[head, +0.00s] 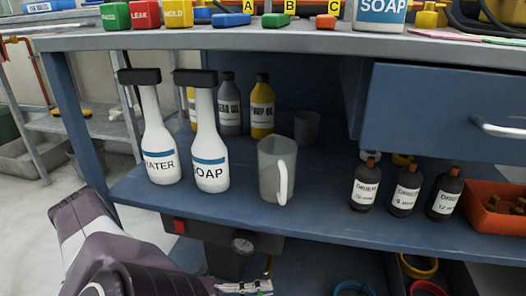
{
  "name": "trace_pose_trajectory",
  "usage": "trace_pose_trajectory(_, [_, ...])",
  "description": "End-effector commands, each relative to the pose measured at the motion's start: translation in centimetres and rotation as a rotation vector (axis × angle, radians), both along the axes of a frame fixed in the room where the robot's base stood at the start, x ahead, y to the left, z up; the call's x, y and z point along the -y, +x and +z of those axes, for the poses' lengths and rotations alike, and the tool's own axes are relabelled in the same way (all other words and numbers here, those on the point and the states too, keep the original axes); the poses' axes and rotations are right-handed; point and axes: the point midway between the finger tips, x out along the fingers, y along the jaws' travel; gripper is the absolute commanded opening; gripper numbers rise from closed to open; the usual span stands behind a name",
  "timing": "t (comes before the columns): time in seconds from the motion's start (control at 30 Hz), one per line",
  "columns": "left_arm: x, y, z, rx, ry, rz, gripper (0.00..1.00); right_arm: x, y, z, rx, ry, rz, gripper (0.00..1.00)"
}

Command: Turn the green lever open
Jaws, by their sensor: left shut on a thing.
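My left arm comes in from the lower left, and its left gripper (244,287) is at the bottom edge, below the lower shelf. A dark unit with a round gauge (243,243) and a red switch (180,226) hangs just above the gripper, under the shelf. My right gripper is not in view.
The lower shelf (330,222) holds white WATER (160,140) and SOAP (209,140) bottles, a grey jug (270,165) and several dark bottles. A blue drawer (440,125) is at right. Coloured rings (427,287) lie below. Floor is free at left.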

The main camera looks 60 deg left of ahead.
Motion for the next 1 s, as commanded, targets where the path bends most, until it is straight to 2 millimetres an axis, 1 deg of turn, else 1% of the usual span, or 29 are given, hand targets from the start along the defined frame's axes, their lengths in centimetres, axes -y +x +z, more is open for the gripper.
trace_pose_trajectory(0.37, [-0.1,0.1,-0.1,-0.001,0.003,0.001,0.00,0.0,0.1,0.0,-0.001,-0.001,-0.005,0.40])
trace_pose_trajectory(0.4, [-0.1,0.1,-0.1,-0.001,0.003,0.001,0.12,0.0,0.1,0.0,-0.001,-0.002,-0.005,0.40])
trace_pose_trajectory(0.53, [-0.1,0.1,-0.1,-0.001,0.003,0.000,0.26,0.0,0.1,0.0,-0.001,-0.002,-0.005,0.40])
trace_pose_trajectory(0.83, [-0.1,-0.1,0.0,-0.001,0.001,0.000,0.26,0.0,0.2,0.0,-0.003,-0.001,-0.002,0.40])
trace_pose_trajectory(0.93, [-0.4,-0.8,-0.1,-0.004,0.003,0.000,0.26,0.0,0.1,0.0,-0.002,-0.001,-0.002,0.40])
trace_pose_trajectory(1.0, [-0.8,-1.8,-0.2,-0.004,0.003,-0.001,0.26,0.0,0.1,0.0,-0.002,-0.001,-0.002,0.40])
